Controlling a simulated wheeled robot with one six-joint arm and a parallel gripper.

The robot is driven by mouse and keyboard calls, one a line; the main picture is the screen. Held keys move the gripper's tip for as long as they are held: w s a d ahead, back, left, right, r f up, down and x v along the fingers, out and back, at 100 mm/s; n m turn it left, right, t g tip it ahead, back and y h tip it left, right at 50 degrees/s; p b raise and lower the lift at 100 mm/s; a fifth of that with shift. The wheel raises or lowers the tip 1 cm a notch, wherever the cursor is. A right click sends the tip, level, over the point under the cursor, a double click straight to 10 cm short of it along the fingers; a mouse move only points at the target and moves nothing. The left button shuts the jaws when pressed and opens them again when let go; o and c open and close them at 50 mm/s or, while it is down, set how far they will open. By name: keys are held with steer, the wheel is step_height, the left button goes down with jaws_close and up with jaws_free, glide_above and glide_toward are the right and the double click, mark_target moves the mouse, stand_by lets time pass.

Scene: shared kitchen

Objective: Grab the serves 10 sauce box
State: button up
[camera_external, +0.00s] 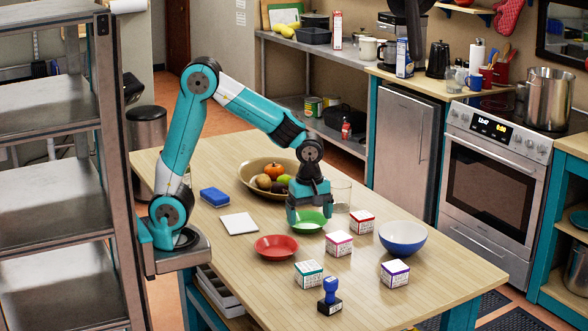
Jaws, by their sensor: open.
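Several small white boxes with printed sides stand on the wooden table: a red-edged box (361,222), a pink-edged box (338,244), a teal-edged box (308,274) and a purple-edged box (394,273). Their print is too small to read, so I cannot tell which is the serves 10 sauce box. My gripper (306,222) points down at the green dish (311,229), left of the red-edged box and behind the pink-edged one. It is open, with no box between its fingers. It hides part of the green dish.
A red dish (276,247), a blue bowl (403,246), a clear glass (341,190) and a blue stamp (330,296) stand near the boxes. A fruit bowl (250,180), white pad (239,223) and blue sponge (214,197) lie farther left. The table's front right is clear.

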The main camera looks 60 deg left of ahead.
steer(key=d, duration=0.2)
glide_toward(309, 266)
steer(key=shift+n, duration=0.3)
steer(key=f, duration=0.3)
steer(key=f+p, duration=0.1)
steer(key=f, duration=0.3)
steer(key=shift+w+d+f, duration=0.1)
steer(key=shift+w+d, duration=0.1)
steer(key=shift+w, duration=0.05)
steer(key=shift+s+a+f+p, duration=0.1)
steer(key=shift+a+f+p, duration=0.1)
steer(key=shift+f, duration=1.1)
steer(key=shift+s+a+f+p, duration=0.1)
steer(key=shift+a+f+p, duration=0.1)
steer(key=shift+f, duration=1.15)
steer(key=c, duration=1.1)
steer(key=shift+r, duration=0.1)
